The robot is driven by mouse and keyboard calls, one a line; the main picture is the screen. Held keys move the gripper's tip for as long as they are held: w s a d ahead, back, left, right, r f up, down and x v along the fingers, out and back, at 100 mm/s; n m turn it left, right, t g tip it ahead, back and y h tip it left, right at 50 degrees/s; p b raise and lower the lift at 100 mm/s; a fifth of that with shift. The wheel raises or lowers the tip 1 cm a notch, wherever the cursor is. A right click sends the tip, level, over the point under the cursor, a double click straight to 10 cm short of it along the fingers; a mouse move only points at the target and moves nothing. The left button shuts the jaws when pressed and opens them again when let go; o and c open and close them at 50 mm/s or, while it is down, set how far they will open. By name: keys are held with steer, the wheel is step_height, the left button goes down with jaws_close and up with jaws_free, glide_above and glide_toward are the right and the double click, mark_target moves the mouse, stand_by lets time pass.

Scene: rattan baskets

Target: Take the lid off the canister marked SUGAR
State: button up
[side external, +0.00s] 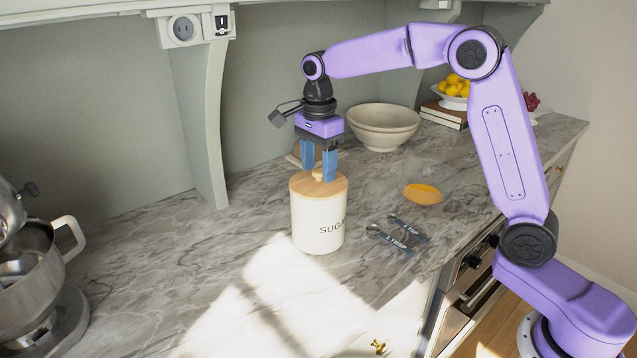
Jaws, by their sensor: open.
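The white canister (318,226) marked SUGAR stands upright on the marble counter. Its round wooden lid (335,187) sits on top, with a small wooden knob (317,174) at the middle. My gripper (318,172) points straight down over the lid. Its two blue fingers are open, one on each side of the knob. The tips are close to the lid's top. I cannot tell whether either finger touches the knob.
Stacked bowls (382,128) stand behind the canister. Measuring spoons (398,237) and a clear bowl with yellow contents (422,193) lie to the right. A metal stand mixer (35,270) is at the far left. The counter (180,245) between mixer and canister is clear.

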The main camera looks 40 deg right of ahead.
steer(key=shift+f, duration=0.25)
jaws_close()
steer(key=shift+r, duration=0.1)
